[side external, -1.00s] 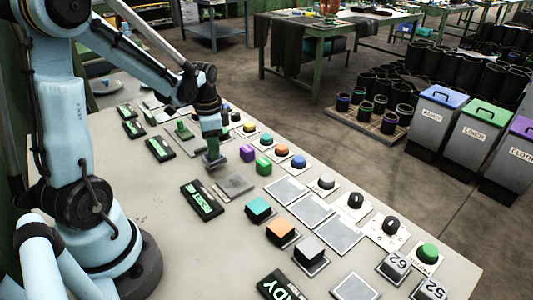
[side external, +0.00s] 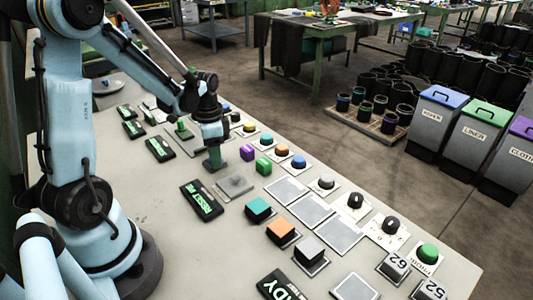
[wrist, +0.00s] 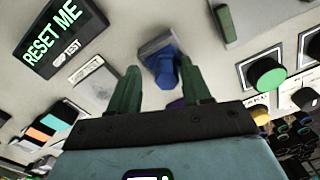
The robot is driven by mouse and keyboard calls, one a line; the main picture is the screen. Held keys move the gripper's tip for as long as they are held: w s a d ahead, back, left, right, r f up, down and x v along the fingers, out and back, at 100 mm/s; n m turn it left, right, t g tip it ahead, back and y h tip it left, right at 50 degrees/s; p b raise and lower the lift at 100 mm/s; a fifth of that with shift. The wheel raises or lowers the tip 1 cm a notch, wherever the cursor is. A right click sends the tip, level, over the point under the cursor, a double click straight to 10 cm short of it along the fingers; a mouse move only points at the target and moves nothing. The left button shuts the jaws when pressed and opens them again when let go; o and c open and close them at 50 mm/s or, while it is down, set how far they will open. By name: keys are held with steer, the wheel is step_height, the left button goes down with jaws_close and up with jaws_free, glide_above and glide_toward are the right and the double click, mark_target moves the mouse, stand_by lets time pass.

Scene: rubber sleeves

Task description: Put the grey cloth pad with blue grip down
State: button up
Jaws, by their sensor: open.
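The grey pad with a blue grip (wrist: 160,60) lies on the bench top in the wrist view. Its blue grip stands up from the pad, just past and between the fingertips. My gripper (wrist: 160,78) is open, with one green finger on each side of the grip and a visible gap to each. In the side view my gripper (side external: 214,162) is low over the bench, pointing down. There the gripper hides most or all of the pad.
A black "RESET ME" box (side external: 202,201) and a flat grey plate (side external: 235,185) lie close by. Purple (side external: 247,152) and green (side external: 263,165) blocks stand just right of my gripper. Buttons line the far edge. Bare bench (side external: 150,205) shows at the front left.

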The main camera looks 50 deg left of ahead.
step_height(320, 180, up, 12)
steer(key=s+d+n+t, duration=0.1)
steer(key=d+n+t, duration=0.3)
steer(key=d, duration=1.2)
steer(key=t, duration=0.3)
steer(key=shift+s, duration=0.35)
steer(key=shift+o, duration=0.5)
steer(key=shift+f, duration=0.1)
steer(key=shift+n, duration=0.3)
